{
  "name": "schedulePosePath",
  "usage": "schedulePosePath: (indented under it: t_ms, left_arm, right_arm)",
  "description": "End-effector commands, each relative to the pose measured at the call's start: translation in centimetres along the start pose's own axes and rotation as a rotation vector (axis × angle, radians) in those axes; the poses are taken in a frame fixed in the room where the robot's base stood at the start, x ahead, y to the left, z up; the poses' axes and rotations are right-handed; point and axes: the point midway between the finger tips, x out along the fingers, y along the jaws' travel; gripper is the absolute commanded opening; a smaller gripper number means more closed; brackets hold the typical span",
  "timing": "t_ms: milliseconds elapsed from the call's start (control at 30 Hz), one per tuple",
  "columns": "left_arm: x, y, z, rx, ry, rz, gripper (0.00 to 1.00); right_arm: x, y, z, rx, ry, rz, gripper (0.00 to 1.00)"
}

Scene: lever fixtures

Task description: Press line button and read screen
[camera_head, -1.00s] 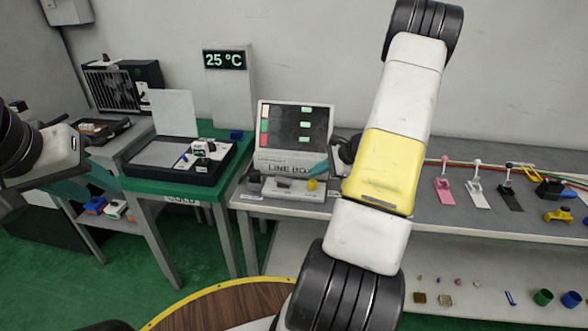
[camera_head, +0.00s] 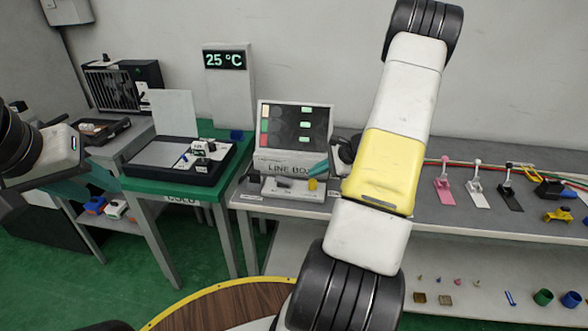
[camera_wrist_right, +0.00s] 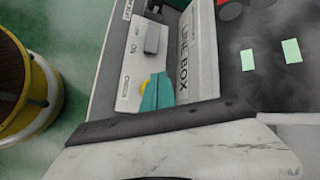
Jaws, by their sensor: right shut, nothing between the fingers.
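The line box (camera_head: 292,157) stands on the grey bench with its dark screen (camera_head: 296,127) facing me. The screen carries small green patches and a coloured strip at its left side; I cannot read fine text. The yellow button (camera_head: 312,184) is on the low panel in front, and shows in the right wrist view (camera_wrist_right: 145,84) beside a grey switch (camera_wrist_right: 152,39). My right gripper's teal fingers (camera_head: 318,169) are shut and empty, right at the button; contact is unclear. They partly cover it in the right wrist view (camera_wrist_right: 157,93). My left gripper (camera_head: 72,188) is at far left, partly hidden.
A green table (camera_head: 150,184) with a black tray stands left of the line box. A "25 °C" display (camera_head: 224,60) rises behind. Pink, white and black levers (camera_head: 476,178) stand on the bench to the right, beyond my right arm. Small parts lie on the lower shelf (camera_head: 470,270).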

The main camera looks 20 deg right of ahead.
Motion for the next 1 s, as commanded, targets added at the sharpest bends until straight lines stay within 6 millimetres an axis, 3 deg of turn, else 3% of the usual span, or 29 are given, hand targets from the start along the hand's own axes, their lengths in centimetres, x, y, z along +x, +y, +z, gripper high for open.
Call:
schedulePosePath:
  t_ms: [1000]
  left_arm:
    - [0.0, 0.0, 0.0, 0.0, 0.0, 0.0, 0.36]
  right_arm:
    - [0.59, 0.43, -0.41, 0.0, 0.0, 0.0, 0.0]
